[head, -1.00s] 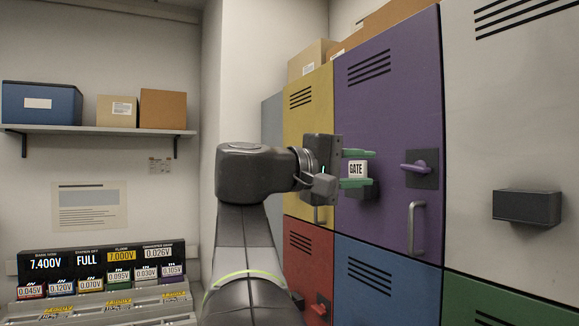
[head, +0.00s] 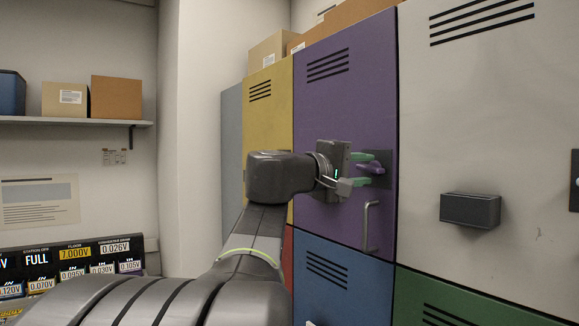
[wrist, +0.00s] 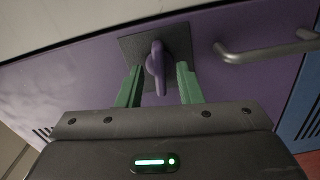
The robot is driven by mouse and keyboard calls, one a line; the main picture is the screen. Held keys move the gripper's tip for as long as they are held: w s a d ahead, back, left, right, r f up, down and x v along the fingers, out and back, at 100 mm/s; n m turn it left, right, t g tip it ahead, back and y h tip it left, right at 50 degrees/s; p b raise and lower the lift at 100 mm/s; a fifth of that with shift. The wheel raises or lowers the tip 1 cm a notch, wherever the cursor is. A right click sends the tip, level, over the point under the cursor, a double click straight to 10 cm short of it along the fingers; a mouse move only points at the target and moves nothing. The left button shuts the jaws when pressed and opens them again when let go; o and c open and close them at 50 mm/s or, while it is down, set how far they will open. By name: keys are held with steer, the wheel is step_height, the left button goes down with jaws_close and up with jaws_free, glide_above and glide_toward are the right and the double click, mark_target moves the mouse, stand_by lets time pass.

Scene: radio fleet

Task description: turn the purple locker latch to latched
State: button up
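The purple locker door (head: 345,110) stands in the row of lockers. Its latch (head: 376,168) is a purple lever on a dark square plate, lying about level and pointing left in the head view. My gripper (head: 361,169) is at the latch, with green fingers. In the wrist view the lever (wrist: 158,62) sits between the two fingers (wrist: 160,84), with a visible gap on each side. The gripper is open and holds nothing. The head view partly hides the lever behind the fingers.
A grey bar handle (head: 369,226) is below the latch on the purple door; it also shows in the wrist view (wrist: 265,48). A dark box (head: 470,210) juts from the pale locker to the right. A yellow locker (head: 268,120) stands to the left, a blue one (head: 335,280) below.

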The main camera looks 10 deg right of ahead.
jaws_close()
steer(key=shift+n+b, duration=0.3)
steer(key=shift+n, duration=0.6)
jaws_free()
